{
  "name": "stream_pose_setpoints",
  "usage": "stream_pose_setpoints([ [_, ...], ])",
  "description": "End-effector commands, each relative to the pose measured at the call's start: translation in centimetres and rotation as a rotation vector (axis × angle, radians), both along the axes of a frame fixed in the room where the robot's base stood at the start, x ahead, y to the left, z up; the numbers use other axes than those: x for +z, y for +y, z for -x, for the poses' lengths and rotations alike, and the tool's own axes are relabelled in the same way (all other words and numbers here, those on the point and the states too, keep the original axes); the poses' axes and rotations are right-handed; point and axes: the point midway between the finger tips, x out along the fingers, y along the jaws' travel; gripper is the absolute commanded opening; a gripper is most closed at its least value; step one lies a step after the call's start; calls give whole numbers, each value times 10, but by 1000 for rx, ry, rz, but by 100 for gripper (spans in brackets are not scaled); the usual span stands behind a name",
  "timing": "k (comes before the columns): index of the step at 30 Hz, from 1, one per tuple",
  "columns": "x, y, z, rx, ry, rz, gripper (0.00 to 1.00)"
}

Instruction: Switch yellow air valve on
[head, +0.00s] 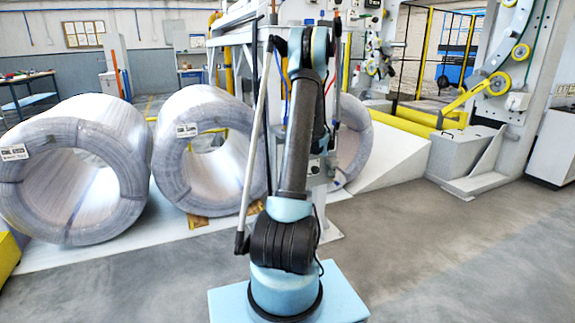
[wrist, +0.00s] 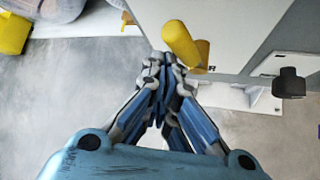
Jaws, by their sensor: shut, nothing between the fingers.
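The yellow air valve handle (wrist: 182,44) shows in the wrist view, on the pale grey face of a machine panel (wrist: 235,35). It looks like a rounded yellow lever with a second yellow part just to its lower right. My gripper (wrist: 165,62) is shut and empty, with its fingertips just below the lever's lower end. I cannot tell whether they touch it. In the head view my arm stands in front of the machine column and hides the valve and my gripper.
A black knob (wrist: 290,84) sticks out at the right in the wrist view. In the head view, large wrapped wire coils (head: 75,170) stand at the left. A white ramp (head: 385,160) lies right of my arm. Grey floor (head: 440,250) at the front right is clear.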

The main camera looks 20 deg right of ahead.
Motion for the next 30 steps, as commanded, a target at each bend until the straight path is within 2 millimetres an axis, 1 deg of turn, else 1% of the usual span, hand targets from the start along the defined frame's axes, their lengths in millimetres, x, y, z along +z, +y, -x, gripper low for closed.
stream_pose_setpoints([
  [6,5,-11,-1,-1,-1,1,0],
  [12,7,-17,-1,0,-1,0,0],
  [30,8,-24,-3,-6,-3,2,0],
])
